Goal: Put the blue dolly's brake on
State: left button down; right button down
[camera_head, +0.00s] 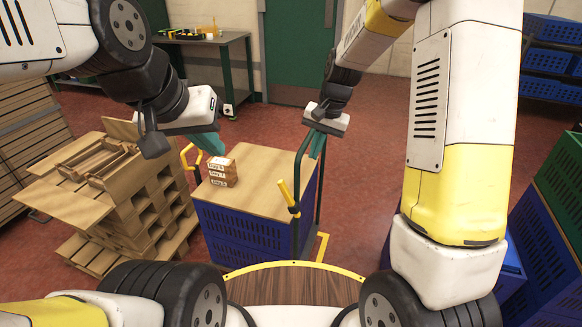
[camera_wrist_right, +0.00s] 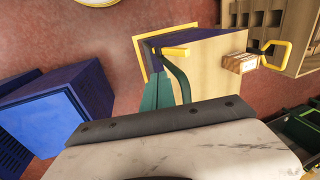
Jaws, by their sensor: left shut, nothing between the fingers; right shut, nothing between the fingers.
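A blue crate-sided cart (camera_head: 245,232), apparently the blue dolly, stands at the centre with a wooden top. A dark green upright frame (camera_head: 319,195) rises at its right side, with a yellow lever (camera_head: 288,196) leaning up and left. The lever also shows in the right wrist view (camera_wrist_right: 174,51). A yellow loop (camera_head: 190,156) stands at its left. My right gripper (camera_head: 318,146) is shut and empty, above the frame's top and higher than the lever; contact with the frame is unclear. My left gripper (camera_head: 212,144) is shut and empty, over the cart's far left corner.
Small labelled boxes (camera_head: 222,172) are stacked on the cart top. Wooden pallets with cardboard (camera_head: 125,190) stand to the left. Blue crates (camera_head: 540,235) and green crates (camera_head: 562,170) stand at the right. A table (camera_head: 212,42) is at the back. Red floor is open behind the cart.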

notch_tip(320, 180, down, 4)
jog(key=w+a, duration=0.1)
jog(key=w, duration=0.1)
send_over(289, 193)
jog(key=d, duration=0.2)
jog(key=x, duration=0.3)
jog(key=s+d+x, duration=0.1)
jog(key=x, duration=0.6)
jog(key=shift+s+d+f, duration=0.3)
jog(key=shift+s+d, duration=0.05)
jog(key=shift+d, duration=0.05)
jog(key=shift+w+a+f, duration=0.15)
jog(key=shift+a, duration=0.2)
